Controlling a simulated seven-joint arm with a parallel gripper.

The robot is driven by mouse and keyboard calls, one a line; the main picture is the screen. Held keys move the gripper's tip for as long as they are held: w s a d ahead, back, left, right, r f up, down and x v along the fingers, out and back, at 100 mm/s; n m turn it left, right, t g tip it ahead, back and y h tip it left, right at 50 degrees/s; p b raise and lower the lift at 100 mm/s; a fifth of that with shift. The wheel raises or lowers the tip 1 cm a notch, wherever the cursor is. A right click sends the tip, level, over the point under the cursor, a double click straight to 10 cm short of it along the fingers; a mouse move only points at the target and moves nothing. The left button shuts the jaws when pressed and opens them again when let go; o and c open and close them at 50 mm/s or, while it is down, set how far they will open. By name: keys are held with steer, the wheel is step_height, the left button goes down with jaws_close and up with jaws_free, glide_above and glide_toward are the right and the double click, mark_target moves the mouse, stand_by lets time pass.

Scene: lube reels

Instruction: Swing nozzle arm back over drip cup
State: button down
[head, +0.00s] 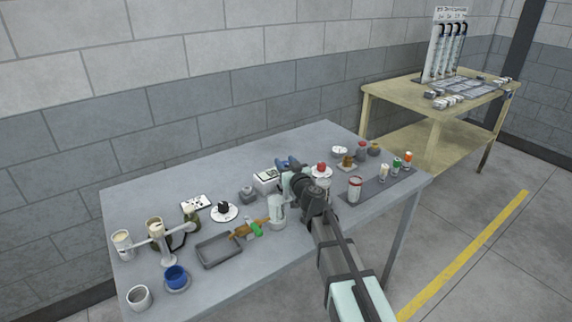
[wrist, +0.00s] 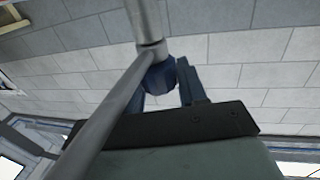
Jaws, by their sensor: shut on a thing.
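My gripper (head: 290,163) is over the back middle of the grey table, its blue fingers partly hidden by my own wrist. The tube slants up from the lower left to a collar at the fingers, and a thicker upright piece rises above. I cannot tell which vessel is the drip cup; a blue cup (head: 176,274) stands at the front left.
A white post with a crossbar (head: 165,238) stands at the left, near a grey cup (head: 139,297). A grey tray (head: 219,250) and a glass jar (head: 277,211) lie left of my arm. Several small cans and bottles stand at the right. A wooden bench (head: 440,95) is behind.

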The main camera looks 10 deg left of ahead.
steer(key=shift+w+m+t+h, duration=0.1)
steer(key=shift+m+t+h, duration=0.2)
steer(key=shift+h, duration=0.1)
steer(key=c, duration=0.7)
jaws_free()
steer(key=v, duration=1.4)
steer(key=shift+a, duration=0.1)
steer(key=shift+w, duration=0.1)
